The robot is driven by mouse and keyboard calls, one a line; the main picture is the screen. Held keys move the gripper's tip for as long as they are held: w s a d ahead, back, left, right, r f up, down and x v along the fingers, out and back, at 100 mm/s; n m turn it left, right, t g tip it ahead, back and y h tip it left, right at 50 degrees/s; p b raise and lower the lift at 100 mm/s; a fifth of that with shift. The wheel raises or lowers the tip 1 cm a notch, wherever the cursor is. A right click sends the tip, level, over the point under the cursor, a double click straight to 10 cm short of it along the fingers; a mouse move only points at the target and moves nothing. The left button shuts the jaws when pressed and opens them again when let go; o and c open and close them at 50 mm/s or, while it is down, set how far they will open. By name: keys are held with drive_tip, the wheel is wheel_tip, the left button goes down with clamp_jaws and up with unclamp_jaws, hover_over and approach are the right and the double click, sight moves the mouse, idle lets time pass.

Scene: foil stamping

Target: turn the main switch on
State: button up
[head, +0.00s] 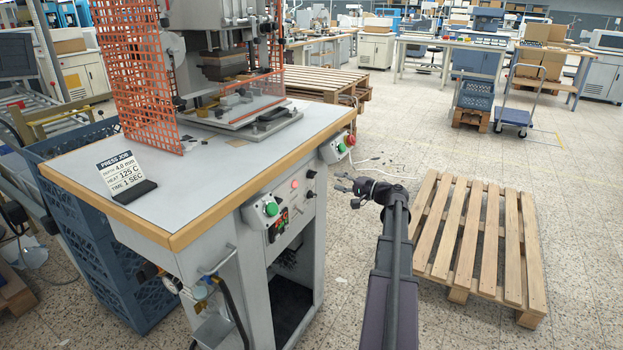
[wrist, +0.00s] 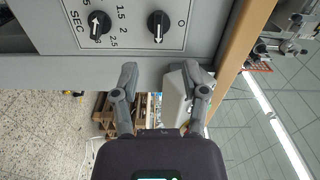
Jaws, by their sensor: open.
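The main switch looks to be the black rotary knob (wrist: 158,24) with an "O" beside it on the grey panel, at the top of the wrist view. A white mark on the knob points down in that picture, not at the "O". In the head view, small dark knobs (head: 310,174) show on the press's side panel. My gripper (head: 341,183) is right of that panel, fingers toward it. In the wrist view, my gripper (wrist: 163,74) is open and empty, its fingertips below the knob in the picture and apart from it.
A timer dial (wrist: 99,24) marked SEC sits beside the switch. The press table (head: 190,190) has a wooden edge. A box with a red button (head: 349,140) and a box with a green button (head: 271,209) project from its side. A pallet (head: 480,235) lies to the right.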

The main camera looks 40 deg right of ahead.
drive_tip(key=shift+v, duration=0.8)
drive_tip(key=shift+w, duration=0.1)
